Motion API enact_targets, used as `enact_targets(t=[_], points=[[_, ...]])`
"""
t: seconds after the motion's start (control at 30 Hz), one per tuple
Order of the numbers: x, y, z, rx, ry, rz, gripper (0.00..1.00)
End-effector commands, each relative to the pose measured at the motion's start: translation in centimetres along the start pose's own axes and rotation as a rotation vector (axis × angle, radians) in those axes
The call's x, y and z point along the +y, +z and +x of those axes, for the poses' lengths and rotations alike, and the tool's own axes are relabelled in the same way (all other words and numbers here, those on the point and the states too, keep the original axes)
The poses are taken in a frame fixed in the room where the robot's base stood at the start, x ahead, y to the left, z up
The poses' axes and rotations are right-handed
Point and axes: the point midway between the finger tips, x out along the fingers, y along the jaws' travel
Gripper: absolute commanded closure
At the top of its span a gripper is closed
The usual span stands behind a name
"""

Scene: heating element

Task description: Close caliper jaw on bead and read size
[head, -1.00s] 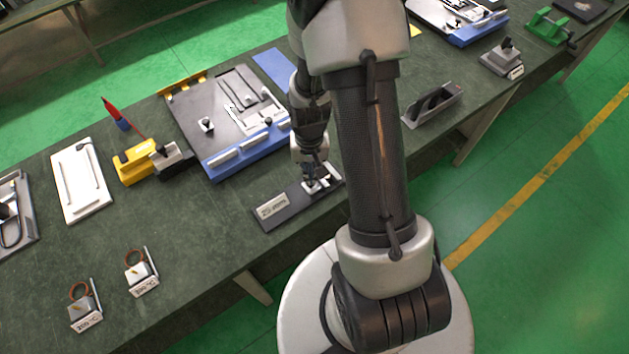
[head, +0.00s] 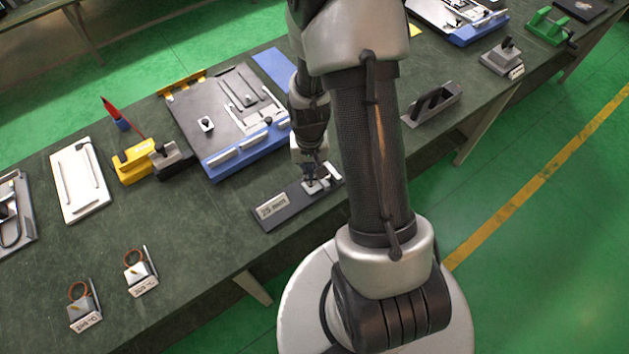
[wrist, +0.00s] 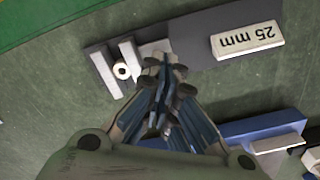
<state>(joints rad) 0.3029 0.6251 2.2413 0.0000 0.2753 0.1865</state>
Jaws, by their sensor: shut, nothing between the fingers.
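The caliper is a dark flat base (head: 288,216) near the table's front edge, with a plate reading "25 mm" (wrist: 247,41) on it. At its other end in the wrist view stand two pale upright bars, an outer bar (wrist: 103,72) and an inner jaw bar (wrist: 132,66). A small white ring-shaped bead (wrist: 121,70) sits between them, close to both; I cannot tell whether both touch it. My gripper (wrist: 166,68) is shut and empty, its fingertips at a pale block (wrist: 152,47) beside the inner bar. Contact is unclear. In the head view my gripper (head: 311,180) is over the jaw end.
A dark board with a blue front (head: 235,160) lies behind and left of the caliper. A yellow tool (head: 133,163) and two small coil stands (head: 139,272) are farther left. A grey slotted holder (head: 432,105) is to the right. The table between the caliper and the coil stands is clear.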

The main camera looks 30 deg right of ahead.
Motion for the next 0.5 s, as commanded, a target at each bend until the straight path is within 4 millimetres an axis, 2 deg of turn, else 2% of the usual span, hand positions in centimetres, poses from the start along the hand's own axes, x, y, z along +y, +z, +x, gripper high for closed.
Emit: enact_targets(t=[0.5], points=[[0.0, -0.01, 0.85, 0.0, 0.0, 0.0, 1.0]])
